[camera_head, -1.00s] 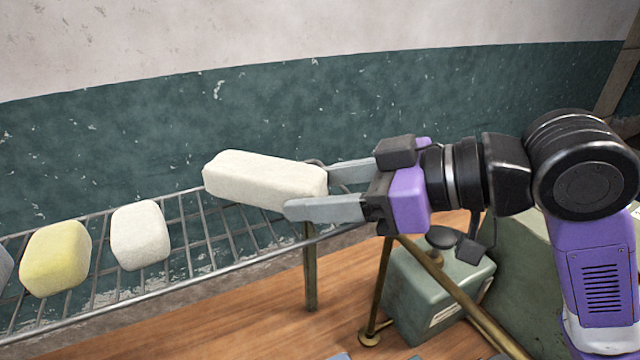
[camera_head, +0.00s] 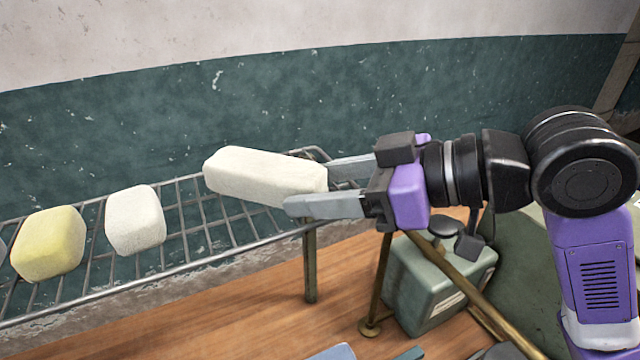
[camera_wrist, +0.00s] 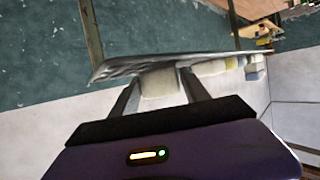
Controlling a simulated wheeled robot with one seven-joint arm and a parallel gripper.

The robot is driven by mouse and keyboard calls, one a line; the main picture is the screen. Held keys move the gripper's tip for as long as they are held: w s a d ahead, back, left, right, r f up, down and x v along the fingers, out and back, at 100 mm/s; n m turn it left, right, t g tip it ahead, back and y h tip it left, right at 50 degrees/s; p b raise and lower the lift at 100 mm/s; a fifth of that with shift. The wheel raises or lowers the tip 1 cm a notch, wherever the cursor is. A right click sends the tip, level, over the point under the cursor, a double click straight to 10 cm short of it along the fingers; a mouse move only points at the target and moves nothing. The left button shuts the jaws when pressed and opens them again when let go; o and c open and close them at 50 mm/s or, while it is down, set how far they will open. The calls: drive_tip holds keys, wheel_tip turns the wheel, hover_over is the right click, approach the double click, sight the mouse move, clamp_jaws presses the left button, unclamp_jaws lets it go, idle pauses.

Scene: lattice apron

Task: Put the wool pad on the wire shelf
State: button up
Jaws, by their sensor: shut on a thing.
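A long off-white block, which I take to be the wool pad (camera_head: 262,177), is held between the two fingers of my gripper (camera_head: 308,188) in the head view. My gripper is shut on its right end. The pad lies roughly level over the right end of the wire shelf (camera_head: 190,262); I cannot tell whether it touches the wires. In the wrist view the pad (camera_wrist: 160,84) shows between the fingers, with the shelf (camera_wrist: 120,66) behind it.
A white block (camera_head: 135,220) and a yellow block (camera_head: 48,243) sit on the shelf's left part. Bare wires lie between the white block and the held pad. A green box (camera_head: 435,280) and a brass pole (camera_head: 378,285) stand below my gripper.

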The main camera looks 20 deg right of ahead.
drive_tip(key=shift+f, duration=0.3)
drive_tip(key=o, duration=1.6)
drive_tip(key=shift+c, duration=0.2)
drive_tip(key=b+v, duration=0.2)
drive_tip(key=v, duration=0.5)
drive_tip(key=shift+s+d, duration=0.25)
drive_tip(key=shift+s, duration=0.05)
